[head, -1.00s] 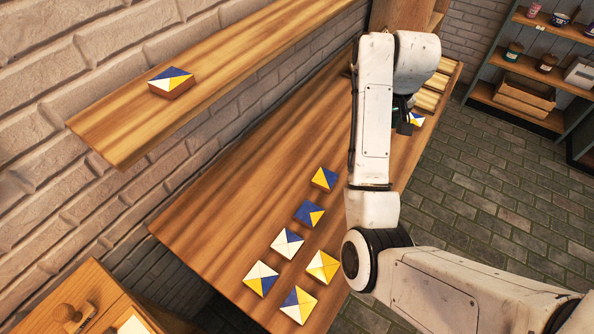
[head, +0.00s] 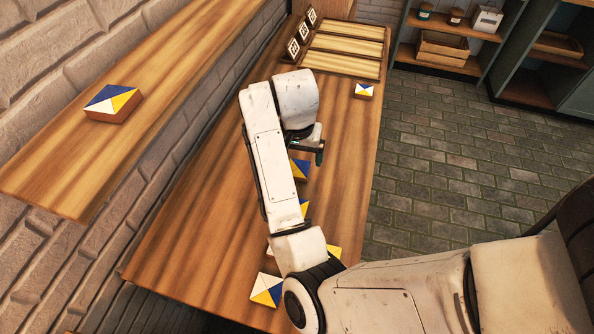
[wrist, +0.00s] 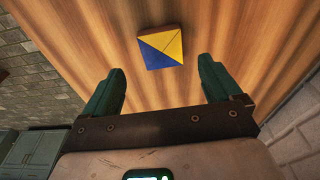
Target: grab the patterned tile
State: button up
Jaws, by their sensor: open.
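A blue and yellow patterned tile (wrist: 161,48) lies on the wooden table in the wrist view, ahead of the fingertips and roughly between their lines. My gripper (wrist: 162,82) is open and empty, with its two green fingers apart; it does not touch the tile. In the head view my gripper (head: 316,152) is above the table, and a blue and yellow tile (head: 300,169) shows just below it, partly hidden by my arm. Further patterned tiles (head: 267,290) lie nearer the front, partly covered by my arm.
A tile (head: 113,101) lies on the wall shelf (head: 60,170) at left. Another tile (head: 363,90) lies at the table's far right edge. A wooden tray (head: 345,49) with pale strips and small pattern cards (head: 302,31) are at the far end. The table's left part (head: 195,225) is clear.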

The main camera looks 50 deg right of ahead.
jog(key=f, duration=0.5)
jog(key=shift+w+d+f, duration=0.3)
jog(key=c, duration=1.2)
jog(key=shift+r, duration=0.1)
